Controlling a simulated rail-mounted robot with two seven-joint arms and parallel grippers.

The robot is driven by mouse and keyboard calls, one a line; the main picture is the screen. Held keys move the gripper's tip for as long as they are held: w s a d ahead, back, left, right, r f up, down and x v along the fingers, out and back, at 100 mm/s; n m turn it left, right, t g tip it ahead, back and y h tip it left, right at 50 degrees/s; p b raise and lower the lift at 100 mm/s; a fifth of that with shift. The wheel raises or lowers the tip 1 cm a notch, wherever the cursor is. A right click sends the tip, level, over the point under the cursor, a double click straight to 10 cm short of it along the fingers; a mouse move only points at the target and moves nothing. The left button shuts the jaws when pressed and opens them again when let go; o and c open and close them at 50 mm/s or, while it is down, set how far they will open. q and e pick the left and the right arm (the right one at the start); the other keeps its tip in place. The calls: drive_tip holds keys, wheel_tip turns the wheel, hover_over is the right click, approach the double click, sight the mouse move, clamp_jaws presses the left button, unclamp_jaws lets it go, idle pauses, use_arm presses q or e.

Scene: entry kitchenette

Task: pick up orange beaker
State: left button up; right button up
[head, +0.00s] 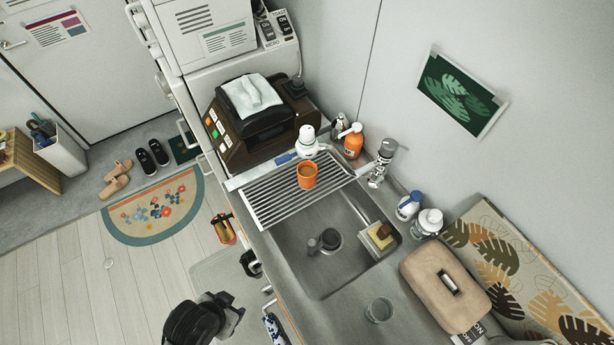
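The orange beaker (307,176) stands upright on the slatted draining rack (272,203) over the back of the sink. No gripper is near or touching it. A black and grey part (205,318) at the bottom left, in front of the counter, looks like my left arm's end. Its fingers cannot be made out. My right gripper is not in view.
A white-capped bottle (307,138) and an orange pump bottle (352,141) stand behind the beaker. The sink basin (318,262) is in front of the rack. A clear glass (379,311) stands on the counter. A dark brown appliance (258,130) is behind left.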

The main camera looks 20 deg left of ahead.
use_arm(q)
drive_tip(key=shift+d, duration=0.1)
idle(0.3)
drive_tip(key=o, duration=0.9)
drive_tip(key=shift+c, duration=0.2)
